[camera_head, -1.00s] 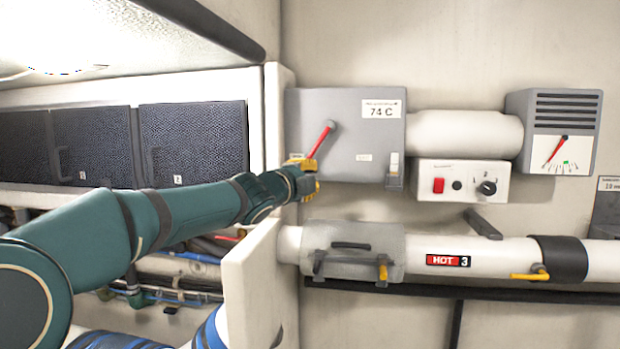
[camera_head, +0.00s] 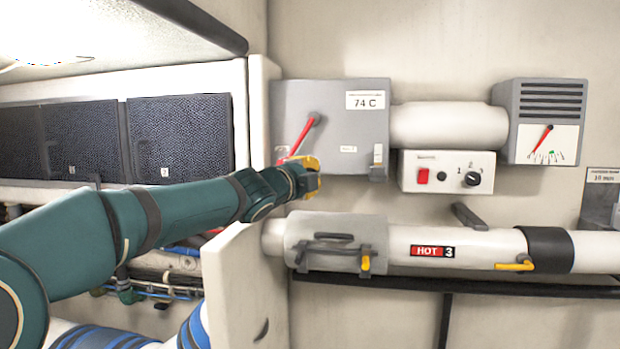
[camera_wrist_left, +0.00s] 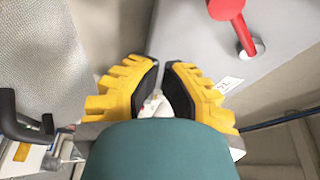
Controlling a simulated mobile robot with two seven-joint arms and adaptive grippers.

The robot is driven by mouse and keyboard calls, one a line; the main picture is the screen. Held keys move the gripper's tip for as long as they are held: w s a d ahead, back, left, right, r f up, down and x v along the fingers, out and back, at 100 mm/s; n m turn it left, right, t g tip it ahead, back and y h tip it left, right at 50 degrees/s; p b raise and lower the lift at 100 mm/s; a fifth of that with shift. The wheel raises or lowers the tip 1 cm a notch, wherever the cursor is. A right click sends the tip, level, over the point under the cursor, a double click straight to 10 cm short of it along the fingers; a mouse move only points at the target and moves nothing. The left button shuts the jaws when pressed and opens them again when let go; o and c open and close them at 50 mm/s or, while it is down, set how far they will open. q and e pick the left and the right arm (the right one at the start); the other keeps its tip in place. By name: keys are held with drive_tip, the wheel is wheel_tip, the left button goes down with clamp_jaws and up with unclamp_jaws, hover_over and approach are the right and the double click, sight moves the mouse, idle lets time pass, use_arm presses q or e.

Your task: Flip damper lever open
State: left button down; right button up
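The red damper lever (camera_head: 303,134) sits on the front of a grey box (camera_head: 340,130) labelled 74 C. It slants down and left from its pivot. My left gripper (camera_head: 285,160), with yellow fingers, is by the lever's lower end, which it partly hides; I cannot tell whether they touch. In the left wrist view, the lever (camera_wrist_left: 243,35) stands to the right of the fingers, with its pivot on the grey face. The left fingertips (camera_wrist_left: 161,63) are almost together with only a narrow gap and nothing gripped. My right gripper is not in view.
A white pipe (camera_head: 485,248) marked HOT 3 with yellow-handled valves runs below the box. A white switch panel (camera_head: 447,171) and a gauge box (camera_head: 541,122) are to the right. A pale upright panel (camera_head: 240,285) stands beneath my left forearm. Dark cabinet doors (camera_head: 180,138) are at left.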

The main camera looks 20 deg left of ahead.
use_arm(q)
drive_tip(key=s+a, duration=0.1)
drive_tip(key=s, duration=0.7)
drive_tip(key=shift+s+a+r+p, duration=0.3)
drive_tip(key=shift+r+p, duration=0.1)
drive_tip(key=shift+r, duration=0.05)
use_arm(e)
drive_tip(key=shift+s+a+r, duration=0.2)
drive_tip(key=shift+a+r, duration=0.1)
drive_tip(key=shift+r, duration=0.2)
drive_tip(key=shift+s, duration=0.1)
